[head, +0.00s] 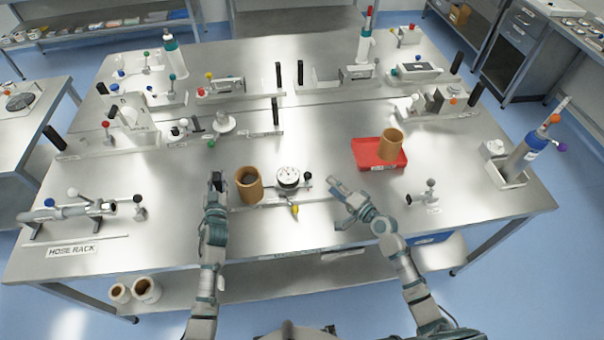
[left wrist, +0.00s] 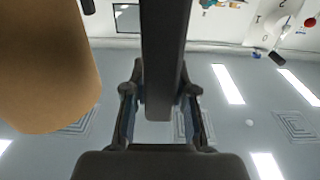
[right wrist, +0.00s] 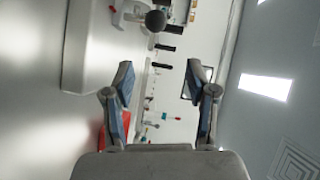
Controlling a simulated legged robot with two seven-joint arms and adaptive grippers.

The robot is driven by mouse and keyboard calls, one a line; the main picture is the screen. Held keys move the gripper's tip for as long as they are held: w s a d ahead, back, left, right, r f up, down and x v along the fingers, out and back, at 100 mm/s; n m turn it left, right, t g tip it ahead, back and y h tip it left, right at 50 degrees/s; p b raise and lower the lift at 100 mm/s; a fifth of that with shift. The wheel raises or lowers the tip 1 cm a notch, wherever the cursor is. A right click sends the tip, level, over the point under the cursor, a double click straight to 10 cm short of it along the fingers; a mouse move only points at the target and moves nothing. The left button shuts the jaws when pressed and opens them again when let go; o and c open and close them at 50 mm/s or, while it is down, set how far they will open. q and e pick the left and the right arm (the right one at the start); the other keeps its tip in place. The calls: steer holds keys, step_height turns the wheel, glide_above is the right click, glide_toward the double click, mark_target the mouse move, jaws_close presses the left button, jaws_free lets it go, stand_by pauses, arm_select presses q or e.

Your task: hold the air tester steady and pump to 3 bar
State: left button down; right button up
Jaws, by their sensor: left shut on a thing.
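The air tester (head: 272,196) is a flat plate near the table's front, with a round white-faced gauge (head: 288,176) on it. A small black knob (head: 308,177) is at the gauge's right and a yellow-tipped part (head: 295,210) in front. A brown cardboard core (head: 248,186) stands upright left of the gauge; it also shows in the left wrist view (left wrist: 45,65). My left gripper (head: 216,184) is shut on a dark upright handle (left wrist: 165,60) left of the core. My right gripper (head: 338,188) is open and empty, right of the gauge. The gauge reading is too small to read.
A red tray (head: 366,156) with another core (head: 391,142) lies to the right, beyond my right gripper. A small valve fitting (head: 431,192) stands further right. The hose rack (head: 70,212) is at the left. Clear table lies in front of the tester.

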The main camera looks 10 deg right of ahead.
steer(key=w+a+g, duration=0.1)
steer(key=a, duration=0.1)
steer(key=w+a+n+g, duration=0.1)
steer(key=a, duration=0.1)
steer(key=w+a+r+g+y, duration=0.1)
steer(key=a+g, duration=0.1)
steer(key=shift+w+a+n, duration=0.2)
steer(key=shift+a+n, duration=0.1)
steer(key=shift+a, duration=0.1)
steer(key=a+g, duration=0.1)
steer(key=w+a+r+g, duration=0.1)
steer(key=a+g+h, duration=0.1)
steer(key=g, duration=0.1)
steer(key=shift+w+a+r, duration=0.15)
steer(key=shift+w+a, duration=0.05)
steer(key=shift+a, duration=0.15)
steer(key=m+g+h, duration=0.4)
steer(key=h, duration=0.4)
glide_toward(309, 174)
steer(key=shift+n, duration=0.3)
steer(key=f, duration=0.3)
steer(key=w+f, duration=0.1)
steer(key=f, duration=0.2)
steer(key=w+f, duration=0.1)
steer(key=f, duration=0.3)
steer(key=shift+a, duration=0.4)
jaws_close()
